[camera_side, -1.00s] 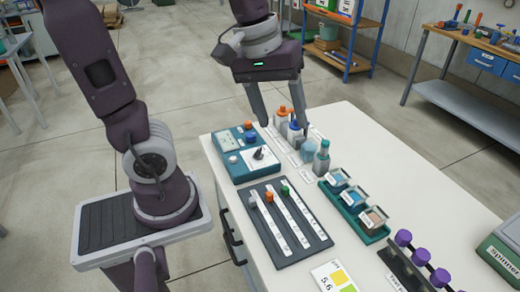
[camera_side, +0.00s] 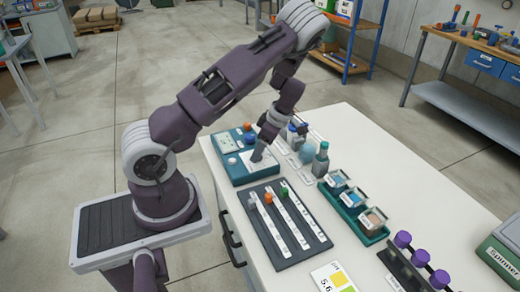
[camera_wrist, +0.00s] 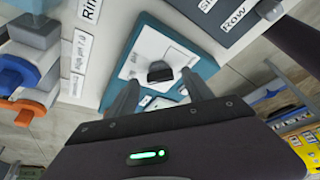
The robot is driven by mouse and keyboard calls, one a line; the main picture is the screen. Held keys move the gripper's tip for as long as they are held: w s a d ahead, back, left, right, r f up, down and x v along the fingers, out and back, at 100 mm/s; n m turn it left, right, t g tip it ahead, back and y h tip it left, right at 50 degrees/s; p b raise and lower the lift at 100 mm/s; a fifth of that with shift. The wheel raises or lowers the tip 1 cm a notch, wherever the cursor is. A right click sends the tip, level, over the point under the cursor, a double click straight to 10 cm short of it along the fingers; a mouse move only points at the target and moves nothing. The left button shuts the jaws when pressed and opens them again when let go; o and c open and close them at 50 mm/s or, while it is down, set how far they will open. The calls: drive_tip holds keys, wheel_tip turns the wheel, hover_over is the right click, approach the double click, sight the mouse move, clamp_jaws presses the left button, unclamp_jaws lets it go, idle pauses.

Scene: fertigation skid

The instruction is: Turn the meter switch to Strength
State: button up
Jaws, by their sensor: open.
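The meter (camera_side: 230,165) is a teal box with a pale face at the left back of the table. It also shows in the wrist view (camera_wrist: 203,58). Its switch is a dark knob (camera_wrist: 160,72) on a white plate. In the wrist view my gripper (camera_wrist: 160,84) has its two fingers apart, one on each side of the knob, with nothing held. In the side view the gripper (camera_side: 259,152) is low over the meter and hides the knob. Whether the fingers touch the knob cannot be told. The switch's labels are not readable.
A dark slider board (camera_side: 285,225) with white strips lies in front of the meter. Bottles (camera_side: 321,160) stand to the right, beside a green tray (camera_side: 350,212) of small jars. Purple-capped vials (camera_side: 421,257) stand at the front right. Bare tabletop (camera_side: 400,170) lies behind the tray.

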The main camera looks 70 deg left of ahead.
drive_tip(key=shift+f, duration=0.2)
clamp_jaws()
